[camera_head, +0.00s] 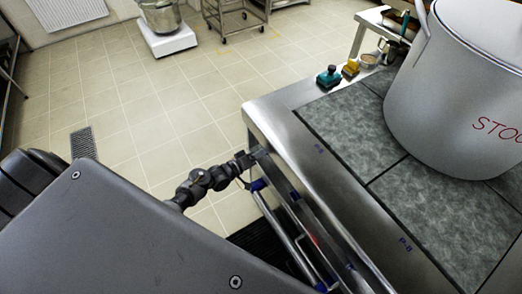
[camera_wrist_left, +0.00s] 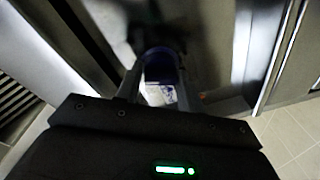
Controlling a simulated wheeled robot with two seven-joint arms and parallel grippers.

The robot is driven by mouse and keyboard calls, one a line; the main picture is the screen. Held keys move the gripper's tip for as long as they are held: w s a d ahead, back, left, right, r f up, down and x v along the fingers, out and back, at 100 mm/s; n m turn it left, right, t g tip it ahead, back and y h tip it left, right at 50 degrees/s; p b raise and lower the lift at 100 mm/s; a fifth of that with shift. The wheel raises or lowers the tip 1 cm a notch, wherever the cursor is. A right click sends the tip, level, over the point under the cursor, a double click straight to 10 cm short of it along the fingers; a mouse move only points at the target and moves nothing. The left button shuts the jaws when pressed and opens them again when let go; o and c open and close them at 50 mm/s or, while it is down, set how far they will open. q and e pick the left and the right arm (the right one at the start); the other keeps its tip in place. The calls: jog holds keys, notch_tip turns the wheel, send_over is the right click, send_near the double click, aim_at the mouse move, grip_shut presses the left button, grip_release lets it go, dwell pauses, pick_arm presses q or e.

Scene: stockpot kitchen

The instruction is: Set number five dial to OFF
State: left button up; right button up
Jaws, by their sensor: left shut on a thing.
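My left gripper (camera_head: 252,157) is at the far left end of the stove's front panel in the head view. In the left wrist view, its two fingers (camera_wrist_left: 158,92) are shut on a dark blue dial (camera_wrist_left: 160,66), one on each side. The dial's number and pointer cannot be read. In the head view the held dial is hidden by the gripper. Another blue part (camera_head: 257,185) shows just below the gripper, and a further one (camera_head: 320,286) lies lower along the front. My right gripper is not in view.
The stove top (camera_head: 345,122) has dark grey plates and a large stockpot (camera_head: 450,95). Small bottles and a yellow item (camera_head: 351,67) stand at its back edge. A metal rail (camera_head: 285,235) runs along the front. Open tiled floor (camera_head: 150,110) lies to the left.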

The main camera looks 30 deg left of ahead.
pick_arm(q)
jog(key=shift+n+p, duration=0.75)
jog(key=shift+n, duration=1.35)
jog(key=o, duration=1)
jog(key=shift+c, duration=0.2)
jog(key=v, duration=1)
jog(key=shift+s+a+r, duration=0.2)
jog(key=shift+s, duration=0.1)
